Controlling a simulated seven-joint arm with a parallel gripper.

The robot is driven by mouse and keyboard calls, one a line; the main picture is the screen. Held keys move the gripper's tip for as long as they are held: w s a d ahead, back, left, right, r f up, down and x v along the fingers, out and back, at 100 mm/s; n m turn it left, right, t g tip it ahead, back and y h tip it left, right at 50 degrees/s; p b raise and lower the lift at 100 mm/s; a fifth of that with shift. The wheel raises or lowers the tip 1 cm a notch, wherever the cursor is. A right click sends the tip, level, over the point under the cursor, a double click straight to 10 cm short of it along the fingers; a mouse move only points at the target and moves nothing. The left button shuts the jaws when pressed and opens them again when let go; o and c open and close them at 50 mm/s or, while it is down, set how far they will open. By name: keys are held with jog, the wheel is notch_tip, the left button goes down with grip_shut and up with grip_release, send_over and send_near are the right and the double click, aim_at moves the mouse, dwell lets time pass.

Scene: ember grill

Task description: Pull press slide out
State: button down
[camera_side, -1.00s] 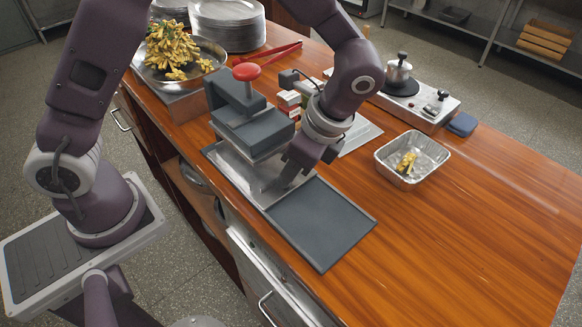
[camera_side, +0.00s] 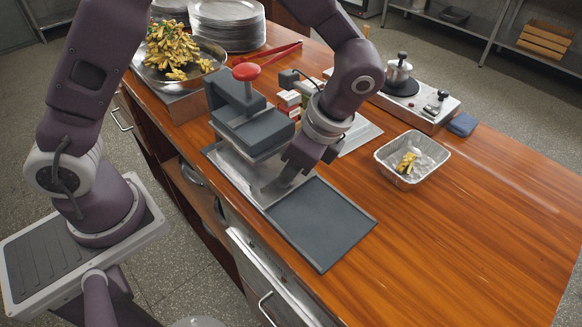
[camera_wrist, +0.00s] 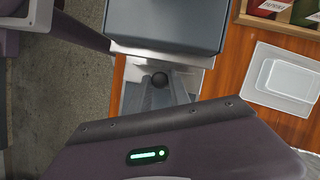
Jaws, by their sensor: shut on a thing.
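The grey press (camera_side: 250,130) with a red-knobbed handle (camera_side: 246,72) stands on the wooden counter, over a shiny metal tray (camera_side: 228,160). A dark flat plate (camera_side: 320,222) lies at the tray's near right end. My gripper (camera_side: 277,188) reaches down over the tray, just in front of the press block. The knob is hidden in the side view. The press block (camera_wrist: 168,22) fills the top of the wrist view.
A foil tray (camera_side: 411,158) with some yellow food stands to the right. A hotplate with a small pot (camera_side: 398,70) is at the back right. A pan of yellow food (camera_side: 178,55) and stacked plates (camera_side: 226,22) stand behind left.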

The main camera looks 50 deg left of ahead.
jog(key=d, duration=1.5)
jog(key=shift+d, duration=0.15)
jog(key=c, duration=1.2)
grip_release()
jog(key=shift+c, duration=0.2)
jog(key=v, duration=0.7)
